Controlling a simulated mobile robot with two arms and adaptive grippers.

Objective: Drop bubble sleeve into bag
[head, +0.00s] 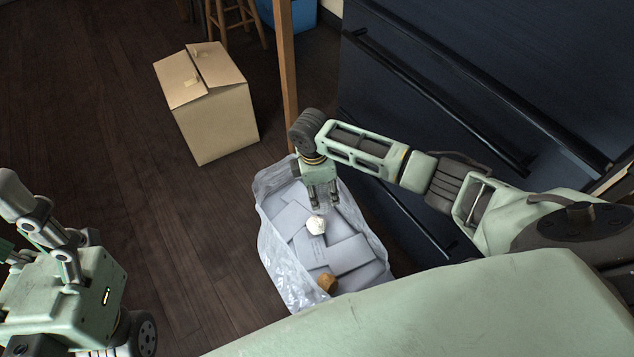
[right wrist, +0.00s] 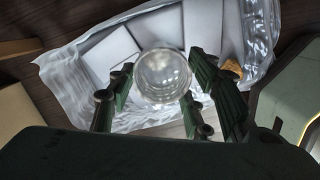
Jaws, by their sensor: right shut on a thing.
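My right gripper (head: 322,203) points down over the large translucent plastic bag (head: 272,240) on the floor. In the head view the held thing is hard to make out at the fingertips. Inside the open bag are several flat grey pieces (head: 345,255), a small white lump (head: 316,226) just below the fingertips, and a brown piece (head: 327,282). My left gripper's fingers do not show.
A cardboard box (head: 215,125) stands on the dark wood floor up and left of the bag. A dark cabinet (head: 470,85) with long bar handles stands close on the right. A wooden post (head: 287,75) rises behind the bag. The floor left of the bag is clear.

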